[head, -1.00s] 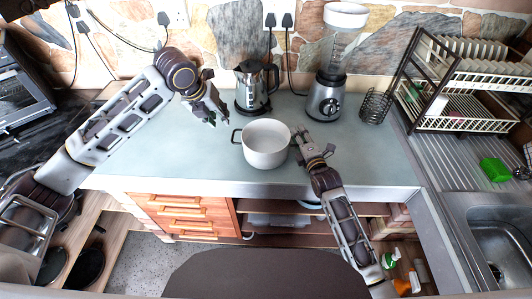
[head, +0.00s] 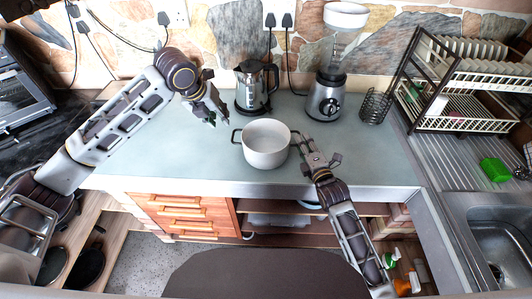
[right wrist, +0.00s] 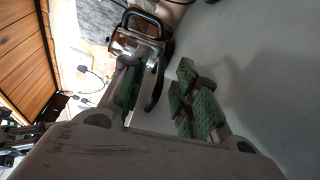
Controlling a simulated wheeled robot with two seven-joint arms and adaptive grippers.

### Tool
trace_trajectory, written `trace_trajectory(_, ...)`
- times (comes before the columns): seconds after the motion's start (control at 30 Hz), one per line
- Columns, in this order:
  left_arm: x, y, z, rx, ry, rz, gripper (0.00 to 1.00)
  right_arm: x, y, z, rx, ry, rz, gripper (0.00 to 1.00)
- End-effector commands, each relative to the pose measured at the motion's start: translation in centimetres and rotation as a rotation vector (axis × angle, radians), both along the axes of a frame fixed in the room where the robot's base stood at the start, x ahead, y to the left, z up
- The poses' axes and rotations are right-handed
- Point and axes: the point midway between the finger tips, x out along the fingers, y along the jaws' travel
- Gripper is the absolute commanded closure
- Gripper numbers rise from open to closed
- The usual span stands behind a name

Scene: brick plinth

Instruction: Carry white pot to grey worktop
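The white pot (head: 266,150) stands upright on the grey worktop (head: 170,150), with a dark handle on each side. My right gripper (head: 311,146) is just right of the pot, close to its right handle. In the right wrist view its green-padded fingers (right wrist: 160,98) are spread apart, and a dark curved handle shows beyond them; I cannot tell which object that handle belongs to. My left gripper (head: 219,116) hangs above the worktop, left of and behind the pot, with its fingers apart and empty.
A metal kettle (head: 252,88) stands behind the pot. A blender (head: 326,95) and a wire holder (head: 375,106) stand behind right. A dish rack (head: 465,90) and sink (head: 500,240) are at the right. The worktop left of the pot is clear.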

Motion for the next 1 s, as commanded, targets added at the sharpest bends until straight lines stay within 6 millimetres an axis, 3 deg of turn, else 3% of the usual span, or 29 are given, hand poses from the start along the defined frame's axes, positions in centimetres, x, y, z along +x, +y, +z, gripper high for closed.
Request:
trace_trajectory(0.7,0.0,0.0,0.0,0.0,0.0,0.0,0.7,-6.0,-1.6,0.3,0.001,0.0,0.0,0.7)
trace_trajectory(1.0,0.0,0.0,0.0,0.0,0.0,0.0,0.7,-7.2,-2.0,0.5,0.0,-0.001,0.0,0.7)
